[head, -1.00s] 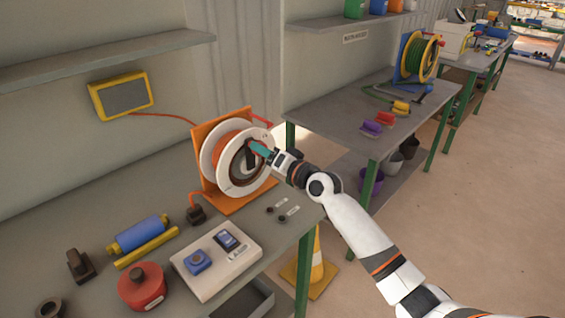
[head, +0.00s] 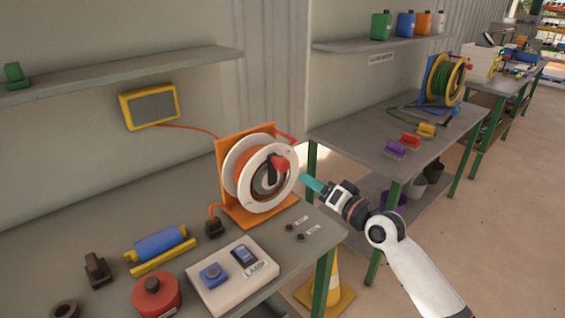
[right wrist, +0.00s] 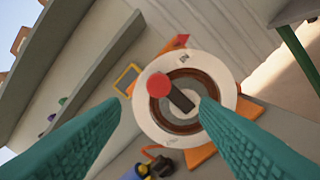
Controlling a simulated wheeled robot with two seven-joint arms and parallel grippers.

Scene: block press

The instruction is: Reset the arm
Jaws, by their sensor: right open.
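My right arm comes in from the lower right in the head view. Its gripper (head: 312,183) has teal fingers and is just right of the white cable reel (head: 243,178), apart from it. The reel stands on an orange frame (head: 233,148) on the near workbench and has a dark crank with a red knob (head: 279,164). In the right wrist view the two teal fingers (right wrist: 160,125) are spread apart with nothing between them. The reel (right wrist: 147,125) and its red knob (right wrist: 158,85) lie beyond the fingertips. My left gripper is not in view.
The near bench (head: 110,230) holds a white control box (head: 232,279), a red round canister (head: 156,297), a blue roller (head: 160,244) and a dark plug. A second bench (head: 370,130) with a green reel (head: 446,80) stands behind. A traffic cone (head: 333,285) is under my right arm's left side.

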